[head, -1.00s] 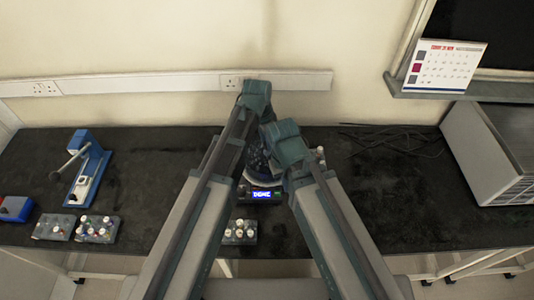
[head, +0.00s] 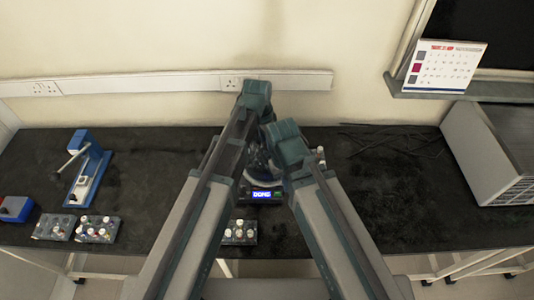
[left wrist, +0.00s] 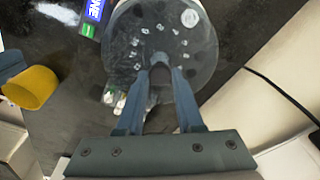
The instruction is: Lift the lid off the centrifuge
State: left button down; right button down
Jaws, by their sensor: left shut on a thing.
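The centrifuge (head: 262,186) stands between my two arms in the head view, mostly covered by them. Its blue display (head: 262,195) is lit and faces me; the display also shows at the top of the left wrist view (left wrist: 95,10). The lid (left wrist: 195,50) is a round, dark, see-through disc in the left wrist view, with small pale shapes showing through it. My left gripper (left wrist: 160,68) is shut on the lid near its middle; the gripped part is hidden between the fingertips. In the head view the right arm's forward links hide its gripper.
Tube racks stand in front (head: 239,232) and at left (head: 97,229). A blue-and-white device (head: 88,172) stands at left, a grey cabinet (head: 490,150) at right. A yellow cylindrical thing (left wrist: 30,88) shows in the left wrist view. Bench at right is mostly clear, with dark cables (head: 400,138) behind.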

pick_arm(q)
jog(key=shift+r, duration=0.1)
dwell(0.3)
